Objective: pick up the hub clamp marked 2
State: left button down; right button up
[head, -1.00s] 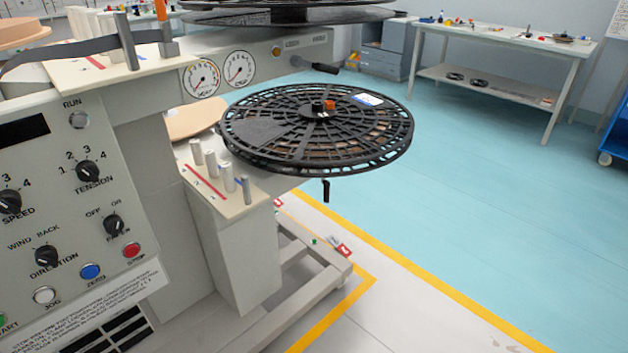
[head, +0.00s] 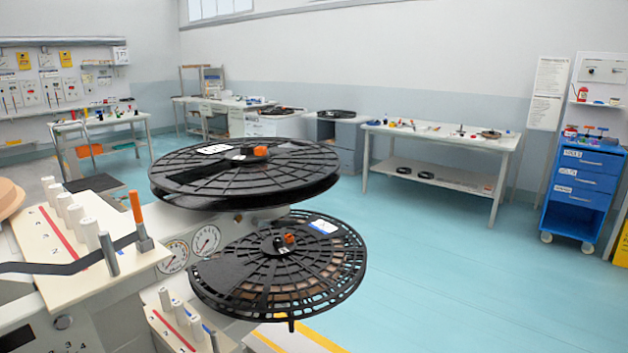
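No mark 2 can be read on any clamp from here, so I cannot tell which thing is the hub clamp marked 2. A small orange-and-black piece (head: 260,151) sits at the hub of the upper black reel (head: 180,180). A similar orange-and-black piece (head: 289,239) sits at the hub of the lower black reel (head: 345,262). Small items (head: 461,131) lie on the far white table, too small to identify. Neither of my grippers is in view.
The rewind machine's cream plate (head: 135,258) with several white posts and a dark strip is at the near left. A white table (head: 440,144) and a blue tool cart (head: 577,190) stand at the back right. Another bench (head: 95,124) is at the far left. Open blue floor (head: 450,270) lies between.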

aim_at(246, 153)
jog(key=i+l+z, duration=0.65)
jog(key=i, duration=0.15)
jog(key=i+z, duration=0.3)
jog(key=i, duration=0.15)
jog(key=i+l+u, duration=0.1)
jog(key=i, duration=0.45)
jog(key=i+l+u, duration=0.1)
jog(key=i, duration=0.45)
jog(key=i+l+u, duration=0.1)
jog(key=i+l, duration=0.2)
jog(key=i, duration=0.2)
jog(key=i+u, duration=0.25)
jog(key=u, duration=0.2)
jog(key=i+l+u, duration=0.15)
jog(key=u, duration=0.3)
jog(key=i+l+u, duration=0.2)
jog(key=u, duration=0.25)
jog(key=i+l+u, duration=0.25)
jog(key=u, duration=0.2)
